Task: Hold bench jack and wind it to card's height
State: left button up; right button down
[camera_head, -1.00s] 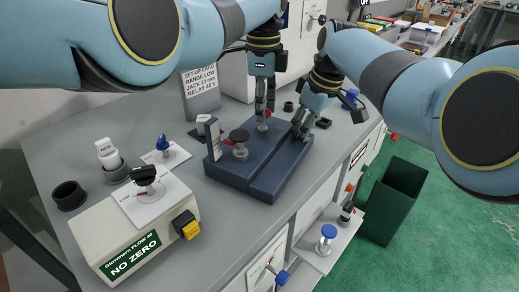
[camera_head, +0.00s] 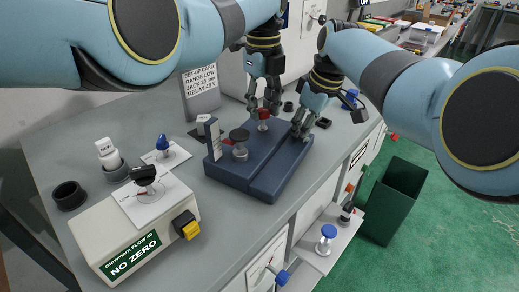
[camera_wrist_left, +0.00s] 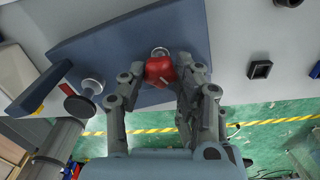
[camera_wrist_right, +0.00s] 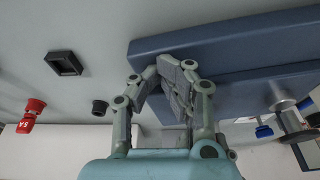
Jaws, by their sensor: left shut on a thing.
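The bench jack has a dark blue base (camera_head: 232,176) on the grey bench, with a dark round plate (camera_head: 239,134) and an upright white scale (camera_head: 213,138) with a red pointer at its left end. My left gripper (camera_head: 264,112) is shut on the jack's red knob (camera_wrist_left: 160,71), which shows between its fingers in the left wrist view. My right gripper (camera_head: 304,130) is at the base's right end; in the right wrist view its fingertips (camera_wrist_right: 180,80) are close together against the blue base. Whether they grip it is unclear.
A cream box (camera_head: 100,235) with a black knob and yellow switch stands at front left. A white bottle (camera_head: 107,152), black cup (camera_head: 69,195) and blue-tipped knob (camera_head: 162,145) are behind it. A green bin (camera_head: 395,205) stands on the floor at right.

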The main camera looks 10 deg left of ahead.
jog(key=shift+s+f, duration=0.1)
jog(key=shift+f, duration=0.1)
pick_arm(q)
jog(key=o, duration=1.1)
jog(key=shift+r, duration=2)
